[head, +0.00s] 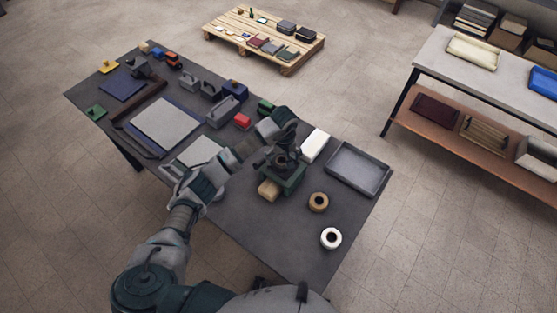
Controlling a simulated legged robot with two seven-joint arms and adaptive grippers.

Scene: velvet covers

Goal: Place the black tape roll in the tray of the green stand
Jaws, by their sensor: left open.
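The green stand (283,184) is on the dark table, right of the table's middle. A dark ring that looks like the black tape roll (281,161) is at the top of the stand, seemingly in its tray. My left gripper (280,158) points down right over the stand, with its fingers open around the roll. The fingers partly hide the roll and the tray, so I cannot tell whether they touch it. My right gripper is out of view.
A tan tape roll (318,202) and a white tape roll (331,238) lie right of the stand. A wooden block (268,190) sits at its front. A white box (315,146) and grey tray (358,170) are behind and right. Grey holders (222,110) stand farther left.

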